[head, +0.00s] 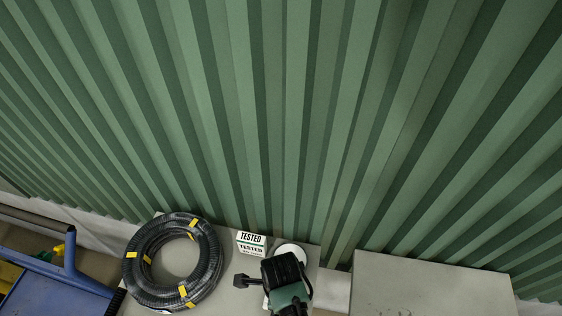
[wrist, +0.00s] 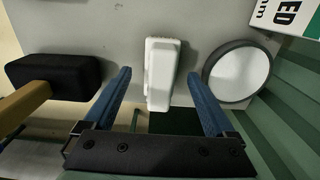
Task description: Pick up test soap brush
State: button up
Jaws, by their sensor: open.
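A small white oblong block (wrist: 160,70), which I take for the soap brush, lies on a grey surface in the wrist view; no bristles show. My gripper (wrist: 159,76) is open, with one blue finger to the left of the block and one to the right. Gaps show on both sides, so it is not held. I cannot tell how far the fingertips are above the surface. In the head view the black and green end of my arm (head: 286,280) hides the block.
A round white-topped disc (wrist: 238,73) lies close to the right finger. A TESTED box (head: 251,243) and a black hose coil (head: 210,260) stand left of it in the head view. A black block (wrist: 50,76) with a yellow-brown handle lies left. A green corrugated wall (head: 280,120) rises behind.

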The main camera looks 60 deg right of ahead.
jog(key=shift+f, duration=1.15)
jog(key=shift+c, duration=0.3)
grip_shut()
